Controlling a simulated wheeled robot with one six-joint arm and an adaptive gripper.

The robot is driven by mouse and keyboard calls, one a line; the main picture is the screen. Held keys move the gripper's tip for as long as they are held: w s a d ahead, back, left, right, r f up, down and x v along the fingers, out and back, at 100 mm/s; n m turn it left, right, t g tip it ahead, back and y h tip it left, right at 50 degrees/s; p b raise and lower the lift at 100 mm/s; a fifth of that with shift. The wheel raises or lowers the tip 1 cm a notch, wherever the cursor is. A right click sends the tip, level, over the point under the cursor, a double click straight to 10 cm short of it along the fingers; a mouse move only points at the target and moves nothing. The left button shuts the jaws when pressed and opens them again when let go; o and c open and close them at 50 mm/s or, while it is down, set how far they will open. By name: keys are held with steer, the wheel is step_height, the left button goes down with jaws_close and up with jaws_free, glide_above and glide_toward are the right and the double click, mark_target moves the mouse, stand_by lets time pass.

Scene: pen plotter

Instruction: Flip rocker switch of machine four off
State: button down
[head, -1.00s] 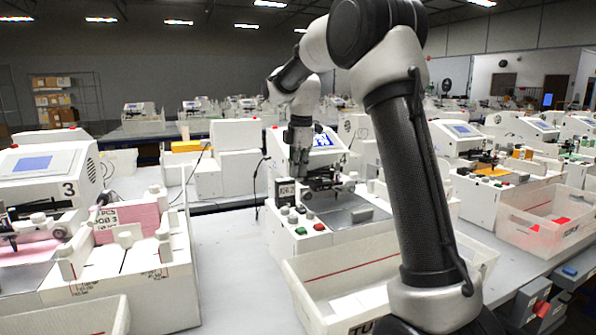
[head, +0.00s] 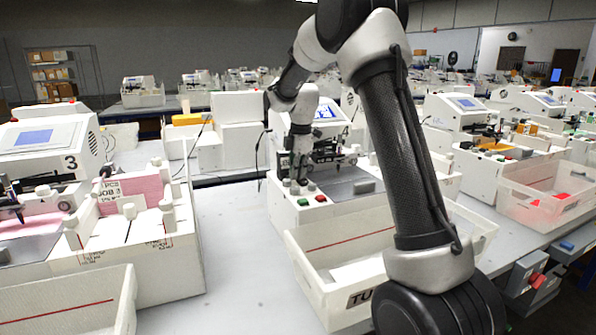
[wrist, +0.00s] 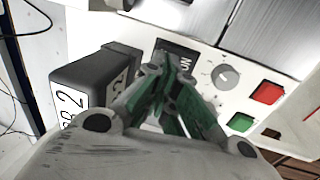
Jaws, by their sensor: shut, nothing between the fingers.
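The white machine (head: 335,213) in the middle of the head view has a blue-lit screen; its number is not readable, hidden in part by my arm. My gripper (head: 297,184) is shut and empty, pointing down at the left front of its control panel. In the wrist view, my gripper's fingertips (wrist: 160,66) are together over a dark plate (wrist: 184,52) with white lettering like "ON". The fingers cover most of this plate, so the rocker and its position are hidden. I cannot tell whether the tips touch it.
A black box (wrist: 85,92) with a white number label stands just left of the fingers. A grey knob (wrist: 225,76), a red button (wrist: 267,92) and a green button (wrist: 240,122) lie to the right. A white bin (head: 330,262) stands in front of the machine.

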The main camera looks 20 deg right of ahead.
steer(key=shift+w+f, duration=0.2)
steer(key=shift+f, duration=0.15)
steer(key=shift+s, duration=0.2)
steer(key=shift+s+r, duration=0.15)
steer(key=shift+s, duration=0.5)
steer(key=shift+r, duration=0.1)
steer(key=shift+r, duration=0.35)
step_height(320, 180, up, 13)
steer(key=s, duration=0.2)
